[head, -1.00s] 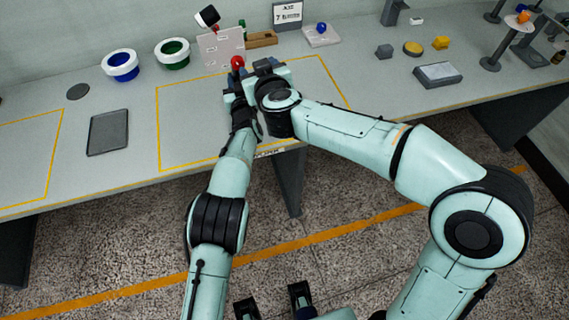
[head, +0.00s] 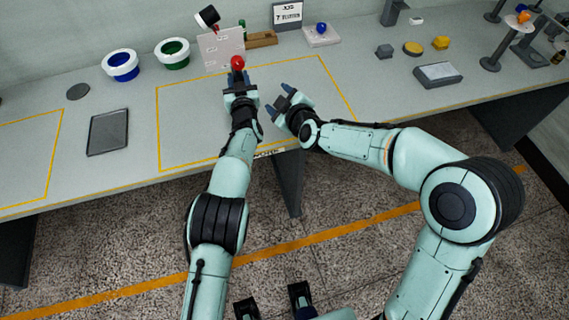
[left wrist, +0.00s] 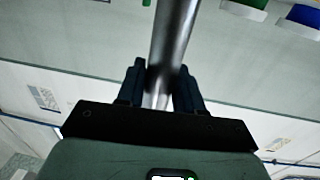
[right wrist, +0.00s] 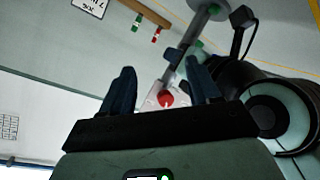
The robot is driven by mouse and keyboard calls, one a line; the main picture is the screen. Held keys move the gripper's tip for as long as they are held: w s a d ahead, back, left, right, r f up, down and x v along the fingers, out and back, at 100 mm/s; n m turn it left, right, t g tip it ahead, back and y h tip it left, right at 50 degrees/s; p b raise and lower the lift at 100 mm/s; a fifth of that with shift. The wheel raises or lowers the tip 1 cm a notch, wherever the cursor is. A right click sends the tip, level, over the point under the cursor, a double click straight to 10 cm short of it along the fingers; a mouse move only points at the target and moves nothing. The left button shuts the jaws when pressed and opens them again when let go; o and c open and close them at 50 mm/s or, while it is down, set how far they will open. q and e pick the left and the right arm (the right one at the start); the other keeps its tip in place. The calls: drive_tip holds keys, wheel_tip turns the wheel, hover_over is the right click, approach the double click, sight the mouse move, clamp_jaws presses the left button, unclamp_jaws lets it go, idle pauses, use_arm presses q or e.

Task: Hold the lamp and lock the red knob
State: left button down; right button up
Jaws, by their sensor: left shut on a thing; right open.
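The lamp shows in the head view as a tilted black head with a pale rim (head: 207,17), with a red ball-shaped knob (head: 237,62) nearer to me. My left gripper (head: 240,80) is just in front of the knob. In the left wrist view its fingers are shut on the lamp's grey metal post (left wrist: 174,40). My right gripper (head: 279,98) is open and empty, to the right of the left gripper and apart from it. The right wrist view shows the red knob (right wrist: 166,99) between and beyond the open fingers. Most of the post is hidden in the head view.
A pale board (head: 222,48) stands behind the knob. A sign (head: 288,15) and a blue-knobbed block (head: 321,34) stand behind right.

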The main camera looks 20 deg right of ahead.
use_arm(q)
drive_tip(key=shift+f, duration=0.45)
use_arm(e)
drive_tip(key=s+a+f+n+g+y, duration=0.1)
drive_tip(key=s+f+n, duration=0.3)
drive_tip(key=f, duration=0.4)
drive_tip(key=s+f+n+g+y, duration=0.1)
drive_tip(key=s+f+n+g, duration=0.2)
drive_tip(key=f, duration=0.6)
drive_tip(key=shift+s+a+n+g, duration=0.35)
drive_tip(key=shift+s+n+g, duration=0.05)
drive_tip(key=shift+s+n, duration=0.8)
use_arm(q)
drive_tip(key=c, duration=1)
unclamp_jaws()
drive_tip(key=o, duration=0.4)
drive_tip(key=shift+c, duration=0.2)
drive_tip(key=shift+w+r, duration=0.1)
drive_tip(key=shift+r, duration=0.1)
use_arm(e)
drive_tip(key=shift+w, duration=0.15)
use_arm(q)
drive_tip(key=shift+r, duration=0.1)
